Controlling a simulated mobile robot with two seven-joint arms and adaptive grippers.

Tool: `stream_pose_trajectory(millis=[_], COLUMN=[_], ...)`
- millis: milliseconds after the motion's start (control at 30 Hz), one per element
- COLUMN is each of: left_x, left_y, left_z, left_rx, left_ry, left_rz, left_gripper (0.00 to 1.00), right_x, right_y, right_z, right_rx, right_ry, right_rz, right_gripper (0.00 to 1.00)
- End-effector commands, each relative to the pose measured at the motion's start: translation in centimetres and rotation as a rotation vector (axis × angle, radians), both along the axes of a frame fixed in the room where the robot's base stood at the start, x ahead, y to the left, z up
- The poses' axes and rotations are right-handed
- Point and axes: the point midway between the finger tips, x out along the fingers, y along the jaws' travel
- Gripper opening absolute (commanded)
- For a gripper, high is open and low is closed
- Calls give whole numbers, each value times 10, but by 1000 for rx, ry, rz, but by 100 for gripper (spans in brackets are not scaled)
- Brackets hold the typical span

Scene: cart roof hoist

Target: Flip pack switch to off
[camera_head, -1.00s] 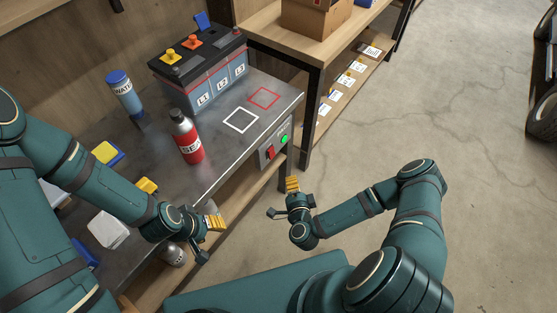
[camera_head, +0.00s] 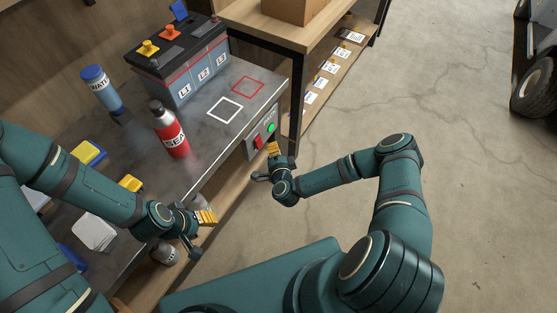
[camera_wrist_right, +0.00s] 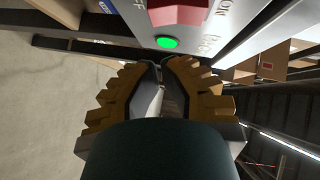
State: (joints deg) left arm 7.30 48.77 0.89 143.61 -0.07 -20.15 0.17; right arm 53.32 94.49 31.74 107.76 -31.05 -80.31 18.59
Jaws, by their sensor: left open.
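The pack switch is a red rocker (camera_head: 258,141) on a grey panel (camera_head: 250,150) at the bench's front edge. A lit green lamp (camera_head: 271,127) sits beside it. In the right wrist view the red switch (camera_wrist_right: 178,12) is at the top edge, cut off, between partly visible lettering, with the green lamp (camera_wrist_right: 167,43) just below. My right gripper (camera_head: 273,148) is just in front of the panel; its fingertips (camera_wrist_right: 163,70) are together and empty, seemingly apart from the switch. My left gripper (camera_head: 207,216) is open and empty near the bench's front edge.
A red bottle (camera_head: 169,130), a blue bottle (camera_head: 101,90) and a large battery (camera_head: 185,70) stand on the bench (camera_head: 205,140). White (camera_head: 225,110) and red (camera_head: 247,87) square outlines are bare. A shelf unit (camera_head: 294,110) stands right of the panel. Open floor lies to the right.

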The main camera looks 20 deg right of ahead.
Motion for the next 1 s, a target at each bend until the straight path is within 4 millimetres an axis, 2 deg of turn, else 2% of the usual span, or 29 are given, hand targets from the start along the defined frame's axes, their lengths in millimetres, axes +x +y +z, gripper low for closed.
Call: stream_pose_trajectory(millis=[33, 233, 1000], left_x=[0, 1, 3], left_y=[0, 0, 0], left_z=[-3, -7, -13], left_rx=[0, 0, 1], left_ry=[-1, -3, -7], left_rz=[0, 1, 2], left_gripper=[47, 47, 47], right_x=[5, 19, 29], right_y=[8, 17, 26], right_z=[-4, -8, -15], right_rx=[4, 1, 2], right_ry=[-1, 0, 1], right_rz=[3, 2, 5], right_gripper=[0, 0, 0])
